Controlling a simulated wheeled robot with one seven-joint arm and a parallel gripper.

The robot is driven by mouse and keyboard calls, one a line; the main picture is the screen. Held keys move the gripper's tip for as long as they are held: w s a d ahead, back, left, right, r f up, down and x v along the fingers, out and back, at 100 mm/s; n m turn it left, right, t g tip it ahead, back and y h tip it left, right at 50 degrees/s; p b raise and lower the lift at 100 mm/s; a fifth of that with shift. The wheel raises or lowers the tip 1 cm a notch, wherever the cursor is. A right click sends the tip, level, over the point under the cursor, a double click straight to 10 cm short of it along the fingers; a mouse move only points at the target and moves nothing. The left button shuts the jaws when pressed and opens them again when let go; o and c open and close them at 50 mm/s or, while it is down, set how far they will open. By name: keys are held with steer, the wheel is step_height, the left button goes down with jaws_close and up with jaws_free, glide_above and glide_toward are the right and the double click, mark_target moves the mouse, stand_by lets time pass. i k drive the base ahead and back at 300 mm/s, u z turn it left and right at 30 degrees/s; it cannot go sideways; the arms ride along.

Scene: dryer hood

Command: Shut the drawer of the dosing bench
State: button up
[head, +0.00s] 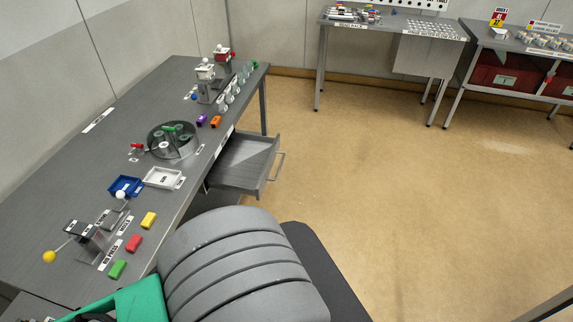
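The drawer (243,163) of the grey dosing bench (60,195) stands pulled out from under the bench top's right side, over the floor. It is a grey open-topped tray and its visible inside looks empty. Its bar handle (279,166) is on the outer right front. The near part of the drawer's underside is in shadow. My gripper is not in view. A large ribbed grey part of my own body fills the bottom centre, in front of the bench's near edge.
On the bench stand a round carousel (172,140), a white tray (163,178), a blue tray (125,187), a lever device (85,235) and several coloured blocks. Open tan floor (400,200) lies right of the drawer. Other tables (390,25) stand along the back.

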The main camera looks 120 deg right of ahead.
mark_target(244, 166)
steer(key=u, duration=0.05)
steer(key=k, duration=1.1)
steer(key=z, duration=3)
steer(key=i, duration=0.8)
steer(key=z, duration=0.15)
